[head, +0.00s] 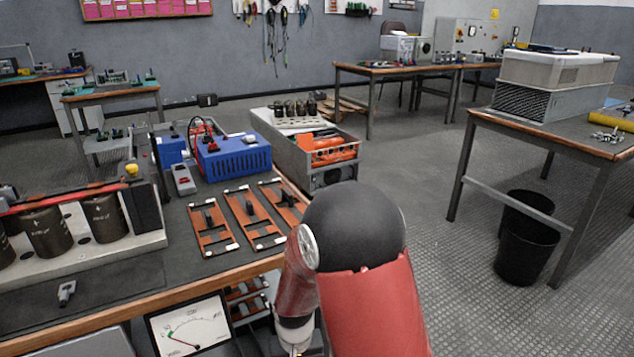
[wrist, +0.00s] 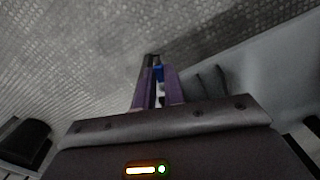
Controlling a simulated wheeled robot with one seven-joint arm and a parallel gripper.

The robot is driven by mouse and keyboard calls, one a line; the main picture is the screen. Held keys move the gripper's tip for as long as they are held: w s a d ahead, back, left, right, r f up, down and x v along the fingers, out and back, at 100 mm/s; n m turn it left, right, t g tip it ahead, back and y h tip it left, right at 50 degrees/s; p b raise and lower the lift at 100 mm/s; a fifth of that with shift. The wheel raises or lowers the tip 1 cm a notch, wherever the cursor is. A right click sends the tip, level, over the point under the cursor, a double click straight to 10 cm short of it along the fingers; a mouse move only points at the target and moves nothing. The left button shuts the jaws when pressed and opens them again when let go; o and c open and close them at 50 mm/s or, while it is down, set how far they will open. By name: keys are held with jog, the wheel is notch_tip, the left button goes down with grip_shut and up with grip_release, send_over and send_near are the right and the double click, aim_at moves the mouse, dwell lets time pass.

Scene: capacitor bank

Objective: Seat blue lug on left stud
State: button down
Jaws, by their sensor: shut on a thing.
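In the wrist view the two purple fingers of my gripper (wrist: 156,80) are close together, with a small blue piece (wrist: 158,73) between their tips. It looks like the blue lug, but most of it is hidden by the fingers. In the head view my arm hangs down at the front edge of the bench, and the gripper is below the frame. Dark capacitors (head: 48,232) stand in a light block at the left, under a red strip. I cannot make out the left stud.
The bench (head: 110,272) also carries copper-coloured frames (head: 212,226), a blue power supply (head: 232,158) and a small grey piece (head: 66,293). An analog meter (head: 190,328) sits below the bench edge. A grey crate (head: 312,150) stands behind. Open floor lies to the right, with black bins (head: 527,246).

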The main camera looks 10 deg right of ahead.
jog(key=d+f, duration=0.3)
jog(key=f, duration=0.5)
jog(key=w+d+f, duration=0.1)
jog(key=d+f, duration=0.3)
jog(key=f, duration=0.3)
jog(key=shift+w+d+f+n, duration=0.2)
jog(key=shift+w+f+n, duration=0.1)
jog(key=shift+f, duration=0.1)
jog(key=shift+d, duration=0.15)
